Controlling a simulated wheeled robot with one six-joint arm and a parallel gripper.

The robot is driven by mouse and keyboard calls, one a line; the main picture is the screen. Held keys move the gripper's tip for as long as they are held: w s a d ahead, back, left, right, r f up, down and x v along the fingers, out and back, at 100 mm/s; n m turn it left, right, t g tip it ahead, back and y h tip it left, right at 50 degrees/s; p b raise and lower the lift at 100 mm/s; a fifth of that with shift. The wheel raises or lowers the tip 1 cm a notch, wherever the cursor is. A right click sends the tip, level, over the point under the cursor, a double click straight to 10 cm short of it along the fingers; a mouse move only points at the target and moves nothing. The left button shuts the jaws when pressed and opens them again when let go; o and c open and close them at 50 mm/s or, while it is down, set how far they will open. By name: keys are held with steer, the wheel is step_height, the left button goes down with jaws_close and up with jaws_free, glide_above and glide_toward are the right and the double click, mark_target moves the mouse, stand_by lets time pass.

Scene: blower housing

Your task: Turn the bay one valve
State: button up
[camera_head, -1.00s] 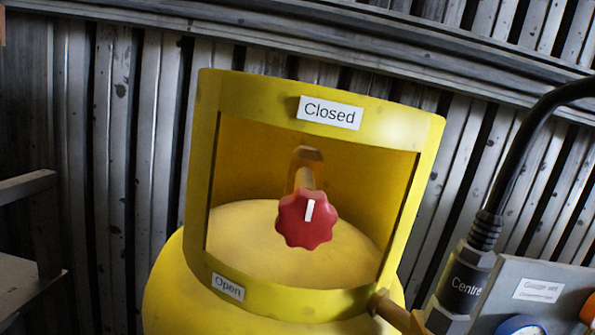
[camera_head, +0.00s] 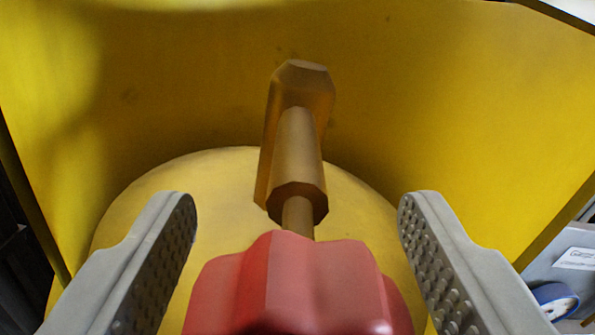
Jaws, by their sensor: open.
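The red lobed valve knob (camera_head: 300,285) is at the bottom centre, close to the camera, and its front face with the white mark is out of view. A brass valve stem (camera_head: 298,150) runs from it up to a fitting on top of the yellow cylinder (camera_head: 150,215). My gripper (camera_head: 298,215) is open, with one grey studded finger to the left of the knob and one to the right. A gap shows between each finger and the knob. The "Closed" and "Open" labels are not in view now.
The yellow collar wall (camera_head: 400,90) curves behind and around both sides of the valve. At the right edge, a grey panel (camera_head: 570,262) with a white label and a blue round part (camera_head: 555,300) shows outside the collar.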

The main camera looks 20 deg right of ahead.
steer(key=shift+w+d, duration=0.1)
steer(key=shift+w, duration=0.2)
steer(key=shift+c, duration=0.4)
steer(key=c, duration=0.9)
